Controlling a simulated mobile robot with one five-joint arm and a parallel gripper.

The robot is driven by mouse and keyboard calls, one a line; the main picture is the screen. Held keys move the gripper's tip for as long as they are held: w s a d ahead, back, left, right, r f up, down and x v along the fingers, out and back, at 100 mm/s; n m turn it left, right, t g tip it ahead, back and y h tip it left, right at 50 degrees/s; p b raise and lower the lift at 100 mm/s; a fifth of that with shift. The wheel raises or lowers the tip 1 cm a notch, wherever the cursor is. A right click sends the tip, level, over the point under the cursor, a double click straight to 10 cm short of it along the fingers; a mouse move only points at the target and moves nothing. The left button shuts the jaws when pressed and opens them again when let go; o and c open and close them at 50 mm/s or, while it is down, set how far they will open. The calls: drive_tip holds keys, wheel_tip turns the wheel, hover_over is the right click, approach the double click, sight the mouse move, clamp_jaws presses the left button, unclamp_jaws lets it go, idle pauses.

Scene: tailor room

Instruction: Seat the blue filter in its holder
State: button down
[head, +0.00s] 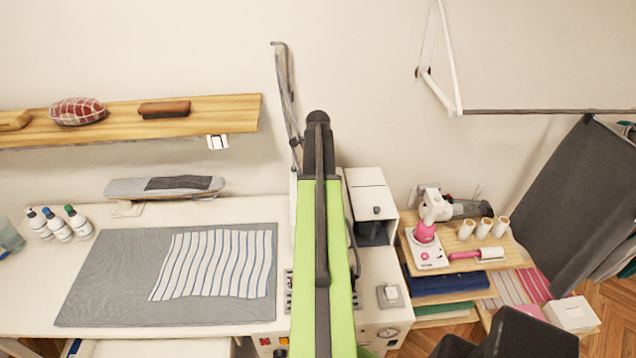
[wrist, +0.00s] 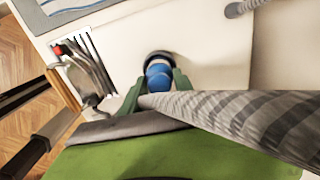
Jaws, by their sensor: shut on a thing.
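The blue filter (wrist: 158,75) shows in the upper middle of the wrist view, between the two green fingers of my gripper (wrist: 157,86). My gripper is shut on it. A dark round rim (wrist: 158,56) shows at the filter's far end, against a white surface. I cannot tell whether this rim is part of the filter or the holder, or whether they touch. In the head view my green arm stands upright in the middle and hides my gripper and the filter.
A grey striped hose (wrist: 245,112) crosses the wrist view close to my gripper. A white machine (head: 372,205) stands right of my arm. The worktable has a grey mat (head: 110,285) with striped cloth (head: 215,262). A shelf (head: 225,115) is on the wall at left.

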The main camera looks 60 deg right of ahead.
drive_tip(key=shift+f, duration=0.15)
drive_tip(key=c, duration=1.2)
unclamp_jaws()
wheel_tip(320, 180, up, 11)
drive_tip(key=p, duration=1.1)
